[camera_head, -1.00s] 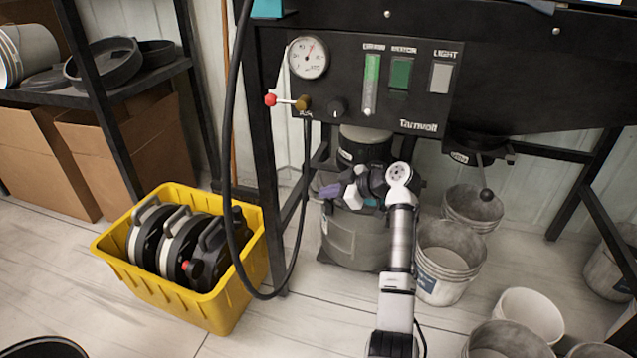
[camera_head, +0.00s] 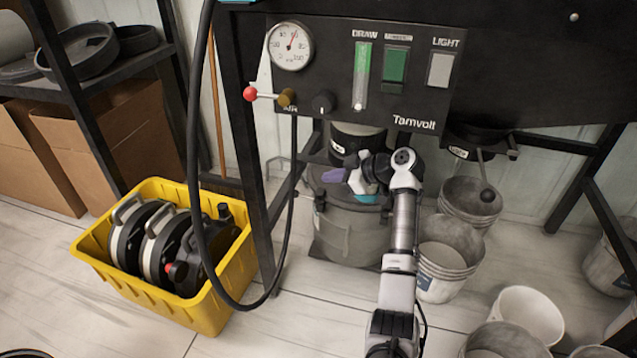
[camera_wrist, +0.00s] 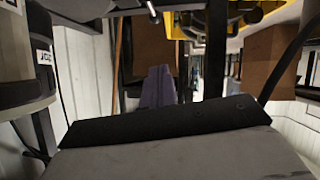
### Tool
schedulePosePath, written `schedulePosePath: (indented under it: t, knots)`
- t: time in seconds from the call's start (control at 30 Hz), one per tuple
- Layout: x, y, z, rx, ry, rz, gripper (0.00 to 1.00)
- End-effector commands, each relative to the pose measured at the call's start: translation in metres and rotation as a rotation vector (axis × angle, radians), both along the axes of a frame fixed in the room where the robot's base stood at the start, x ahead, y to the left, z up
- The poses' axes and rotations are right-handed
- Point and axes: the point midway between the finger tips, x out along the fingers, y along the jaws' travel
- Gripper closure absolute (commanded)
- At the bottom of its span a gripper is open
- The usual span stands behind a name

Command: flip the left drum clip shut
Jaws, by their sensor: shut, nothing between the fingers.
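The grey drum (camera_head: 345,235) stands on the floor under the black machine, with a dark lid rim. A small dark clip (camera_head: 320,199) shows on its left side; I cannot tell its angle well. My gripper (camera_head: 333,175) has purple fingers and points left, just above the lid's left part and above the clip, apart from it as far as I can see. In the wrist view the purple fingers (camera_wrist: 158,88) are together and empty. The clip cannot be made out in that view. My arm hides the drum's right side.
A black hose (camera_head: 199,170) hangs left of the drum, beside a machine leg (camera_head: 255,165). A yellow crate (camera_head: 208,312) with several black discs stands at left. Grey buckets (camera_head: 440,260) stand close on the right. The control panel (camera_head: 345,75) is above.

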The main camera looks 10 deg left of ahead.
Motion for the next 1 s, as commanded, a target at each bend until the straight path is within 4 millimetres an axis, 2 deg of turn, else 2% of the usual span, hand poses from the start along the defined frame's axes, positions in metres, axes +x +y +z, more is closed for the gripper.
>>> schedulePosePath:
  t: [0.43, 0.53, 0.7, 1.0]
  knots:
    - [0.014, 0.079, -0.045, -0.002, 0.001, 0.004, 1.00]
    - [0.018, 0.082, -0.061, -0.002, 0.003, -0.001, 1.00]
    - [0.021, 0.087, -0.076, -0.002, 0.001, -0.001, 1.00]
    - [0.023, 0.089, -0.080, -0.001, 0.000, 0.000, 1.00]
